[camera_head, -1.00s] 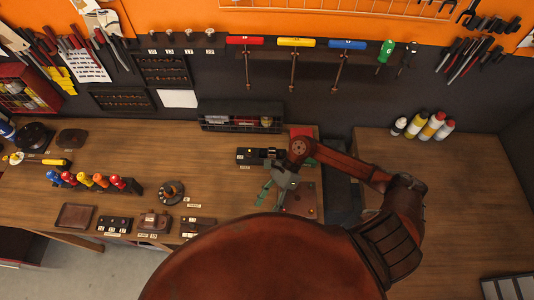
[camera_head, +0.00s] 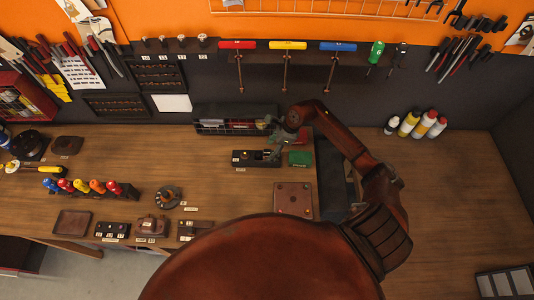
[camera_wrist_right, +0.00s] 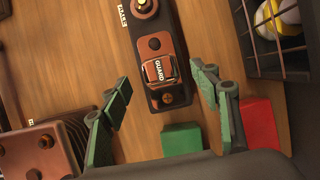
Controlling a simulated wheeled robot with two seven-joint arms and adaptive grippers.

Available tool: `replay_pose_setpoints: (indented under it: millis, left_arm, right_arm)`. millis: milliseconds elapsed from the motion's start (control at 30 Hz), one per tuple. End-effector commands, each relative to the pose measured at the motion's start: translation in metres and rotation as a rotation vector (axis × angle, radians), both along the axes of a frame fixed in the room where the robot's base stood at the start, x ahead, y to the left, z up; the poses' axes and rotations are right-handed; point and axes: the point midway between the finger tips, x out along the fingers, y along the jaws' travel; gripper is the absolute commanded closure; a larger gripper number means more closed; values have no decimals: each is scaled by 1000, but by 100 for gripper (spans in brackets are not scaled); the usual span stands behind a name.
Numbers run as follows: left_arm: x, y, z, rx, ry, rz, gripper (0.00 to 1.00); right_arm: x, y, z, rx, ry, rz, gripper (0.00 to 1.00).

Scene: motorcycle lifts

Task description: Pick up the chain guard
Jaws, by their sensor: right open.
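The chain guard is a small brown piece with a "GUARD" label (camera_wrist_right: 160,70). It sits on a long black holder (camera_wrist_right: 171,36), which also shows in the head view (camera_head: 242,159) on the wooden bench. My right gripper (camera_wrist_right: 161,84) is open, with its green fingers on either side of the guard's end of the holder in the wrist view. Nothing is between the fingertips. In the head view, my right gripper (camera_head: 273,140) is over the right end of the holder and partly hides it. My left gripper is not in view.
A green block (camera_head: 300,158) and a red block (camera_wrist_right: 260,125) lie close to the right gripper. A wire rack (camera_head: 237,126) stands behind the holder. A brown plate (camera_head: 293,199) lies in front. Bottles (camera_head: 418,123) stand at the back right.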

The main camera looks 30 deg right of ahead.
Motion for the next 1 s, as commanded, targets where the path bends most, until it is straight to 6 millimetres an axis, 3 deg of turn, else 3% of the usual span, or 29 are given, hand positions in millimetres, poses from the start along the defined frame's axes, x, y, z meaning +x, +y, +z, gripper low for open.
replay_pose_setpoints:
  millis: [200,467,1000]
  left_arm:
    - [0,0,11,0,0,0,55]
    - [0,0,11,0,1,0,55]
    - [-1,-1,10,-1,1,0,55]
  right_arm:
    - [6,8,-20,1,0,0,44]
    - [6,8,-24,0,0,1,44]
    - [6,8,-24,0,0,1,80]
